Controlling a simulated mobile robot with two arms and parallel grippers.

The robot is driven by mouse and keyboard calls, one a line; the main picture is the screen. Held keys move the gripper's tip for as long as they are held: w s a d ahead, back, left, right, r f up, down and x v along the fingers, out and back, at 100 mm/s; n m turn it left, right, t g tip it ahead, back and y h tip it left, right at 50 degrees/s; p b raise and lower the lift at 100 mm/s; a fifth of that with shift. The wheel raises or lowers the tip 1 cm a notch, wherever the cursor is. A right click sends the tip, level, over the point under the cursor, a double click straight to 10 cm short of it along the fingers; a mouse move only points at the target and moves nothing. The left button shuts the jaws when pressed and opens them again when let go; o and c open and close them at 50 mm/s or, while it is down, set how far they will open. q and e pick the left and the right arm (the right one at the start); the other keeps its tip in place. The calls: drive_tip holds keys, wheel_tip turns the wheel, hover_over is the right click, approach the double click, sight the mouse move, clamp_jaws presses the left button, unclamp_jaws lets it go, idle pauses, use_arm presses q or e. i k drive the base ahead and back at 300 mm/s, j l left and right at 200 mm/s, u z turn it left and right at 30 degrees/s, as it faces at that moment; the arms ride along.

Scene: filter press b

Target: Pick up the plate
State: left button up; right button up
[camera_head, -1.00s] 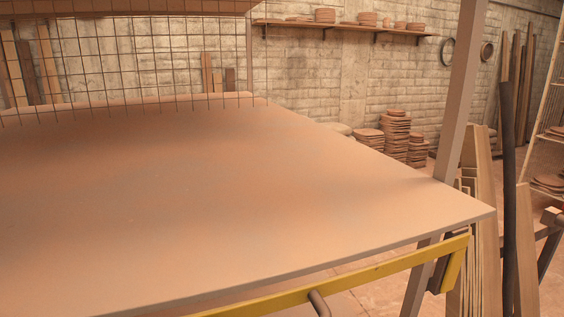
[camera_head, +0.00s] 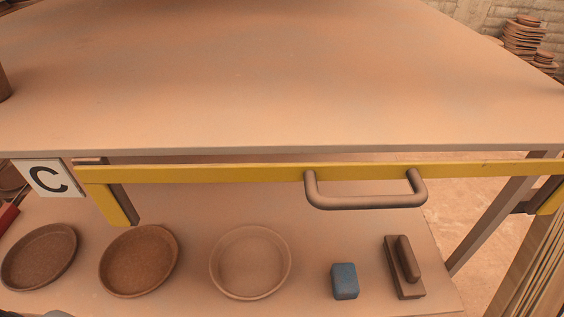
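Several round shallow plates lie on the lower shelf under the table. A dark brown plate (camera_head: 40,256) is at the left, a reddish-brown plate (camera_head: 139,261) is beside it, and a paler plate (camera_head: 250,262) is nearer the middle. I cannot tell which one the task names. Neither of my grippers is in view.
A blue block (camera_head: 345,281) and a brown handled block (camera_head: 404,267) lie right of the plates. A "C" sign (camera_head: 48,178) hangs left.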

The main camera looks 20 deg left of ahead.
sight(252, 262)
drive_tip(key=u, duration=0.8)
